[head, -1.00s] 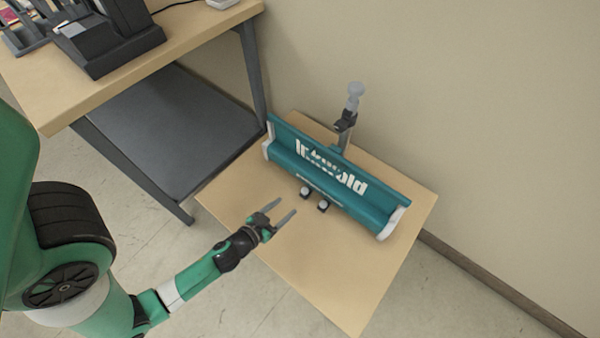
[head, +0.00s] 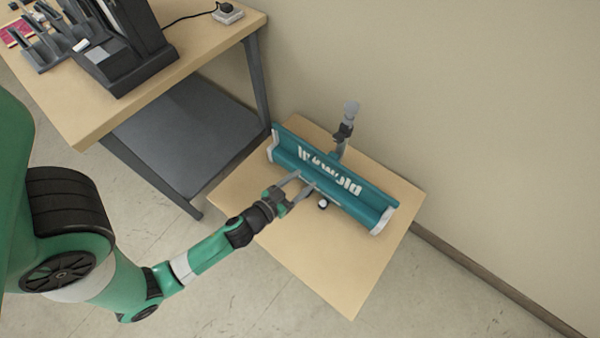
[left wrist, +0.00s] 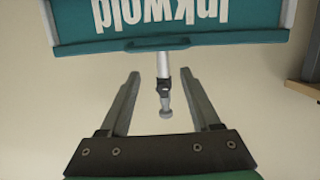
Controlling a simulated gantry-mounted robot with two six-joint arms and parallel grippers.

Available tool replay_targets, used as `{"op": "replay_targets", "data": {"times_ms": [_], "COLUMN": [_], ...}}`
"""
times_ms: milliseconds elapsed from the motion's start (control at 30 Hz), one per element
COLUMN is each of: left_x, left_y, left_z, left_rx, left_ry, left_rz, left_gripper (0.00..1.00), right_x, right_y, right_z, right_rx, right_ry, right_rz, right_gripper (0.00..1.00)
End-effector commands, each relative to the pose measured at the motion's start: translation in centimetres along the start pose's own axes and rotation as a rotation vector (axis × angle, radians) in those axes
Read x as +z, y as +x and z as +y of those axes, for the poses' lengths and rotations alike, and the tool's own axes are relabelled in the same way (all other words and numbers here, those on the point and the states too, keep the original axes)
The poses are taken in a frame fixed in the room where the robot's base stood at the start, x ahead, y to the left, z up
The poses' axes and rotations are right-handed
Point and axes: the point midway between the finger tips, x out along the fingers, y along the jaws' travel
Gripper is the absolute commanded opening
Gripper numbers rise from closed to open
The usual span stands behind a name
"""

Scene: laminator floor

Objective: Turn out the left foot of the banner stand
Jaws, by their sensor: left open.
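The teal banner stand (head: 330,182) lies on a small wooden table, white end caps at both ends. A grey post with a pale knob (head: 350,110) rises behind it. My left gripper (head: 305,181) is open at the stand's front edge, left of its middle; contact cannot be told. One small dark, pale-topped piece (head: 323,204) shows at the front, right of the fingers. Its left neighbour is hidden by the gripper. In the left wrist view the stand (left wrist: 170,38) appears upside down, and the post (left wrist: 164,85) appears between the open fingers (left wrist: 160,73), farther off.
The small table's (head: 350,270) front part is bare. A higher desk (head: 190,75) with a dark machine (head: 125,45) stands to the left, with a grey lower shelf (head: 185,140). The beige wall (head: 470,110) is close behind the stand.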

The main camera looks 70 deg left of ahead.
Motion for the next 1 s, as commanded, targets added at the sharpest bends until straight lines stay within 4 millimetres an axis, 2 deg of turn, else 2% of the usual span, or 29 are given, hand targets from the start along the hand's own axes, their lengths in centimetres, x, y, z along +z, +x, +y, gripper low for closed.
{"op": "replay_targets", "data": {"times_ms": [33,133,767,867,967,1000], "left_x": [-0.7,-1.0,-1.3,-3.7,-9.2,-12.2], "left_y": [0.1,0.2,0.1,0.9,2.8,3.6], "left_z": [0.1,0.2,0.5,1.6,3.6,4.6], "left_rx": [0.002,0.004,0.01,0.035,0.074,0.093], "left_ry": [0.0,-0.001,0.001,0.001,-0.007,-0.014], "left_rz": [0.006,0.011,0.012,0.047,0.14,0.192], "left_gripper": [0.64,0.64,0.64,0.64,0.64,0.64], "right_x": [-0.3,-0.4,-0.6,-1.1,-1.9,-2.3], "right_y": [0.3,0.4,0.6,1.2,2.1,2.5], "right_z": [0.0,0.0,0.0,0.0,0.0,0.0], "right_rx": [0.0,0.0,0.0,0.0,0.0,0.0], "right_ry": [0.0,0.0,0.0,0.0,0.0,0.0], "right_rz": [0.0,0.0,0.0,0.0,0.0,0.0], "right_gripper": [0.5,0.5,0.5,0.5,0.5,0.5]}}
